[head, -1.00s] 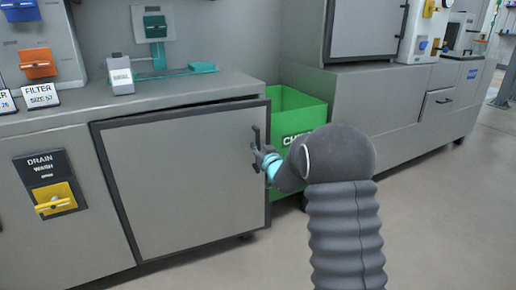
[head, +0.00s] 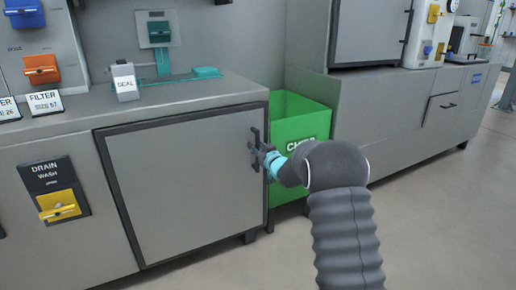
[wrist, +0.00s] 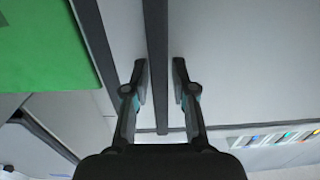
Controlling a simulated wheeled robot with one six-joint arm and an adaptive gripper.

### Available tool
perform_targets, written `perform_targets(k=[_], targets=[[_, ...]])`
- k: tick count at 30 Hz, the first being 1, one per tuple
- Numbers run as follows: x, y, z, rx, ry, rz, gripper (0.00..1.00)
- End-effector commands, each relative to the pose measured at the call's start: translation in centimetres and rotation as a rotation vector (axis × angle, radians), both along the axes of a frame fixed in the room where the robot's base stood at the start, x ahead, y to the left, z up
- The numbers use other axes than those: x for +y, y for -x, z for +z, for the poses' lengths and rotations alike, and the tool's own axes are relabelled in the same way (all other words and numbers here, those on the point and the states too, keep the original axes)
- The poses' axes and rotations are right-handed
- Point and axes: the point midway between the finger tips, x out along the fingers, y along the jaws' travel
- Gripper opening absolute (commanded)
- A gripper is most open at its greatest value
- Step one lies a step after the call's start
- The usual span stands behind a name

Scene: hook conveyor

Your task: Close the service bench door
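The service bench door (head: 185,185) is a grey panel with a dark frame, and in the head view it looks flush or nearly flush with the bench front (head: 60,130). Its dark upright handle (head: 255,137) is near the right edge. My gripper (head: 258,152) is at the handle. In the wrist view the two fingers of my gripper (wrist: 160,85) stand apart, one on each side of the dark handle bar (wrist: 157,45), with narrow gaps. The door panel (wrist: 235,60) shows behind them. Any remaining gap at the door edge is too small to tell.
A green bin (head: 300,120) stands just right of the bench, close to my gripper. Another grey cabinet (head: 400,125) is beyond it. A yellow drain switch (head: 60,205) is on the bench front at left. Floor at the right is clear.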

Motion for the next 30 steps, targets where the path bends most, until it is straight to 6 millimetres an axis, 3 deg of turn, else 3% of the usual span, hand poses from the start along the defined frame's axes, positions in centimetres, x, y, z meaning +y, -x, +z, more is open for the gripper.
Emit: perform_targets(k=[14,30], targets=[[-0.4,1.0,-0.2,0.003,0.001,0.000,0.40],[-4.3,9.6,-0.2,0.004,0.001,-0.002,0.40]])
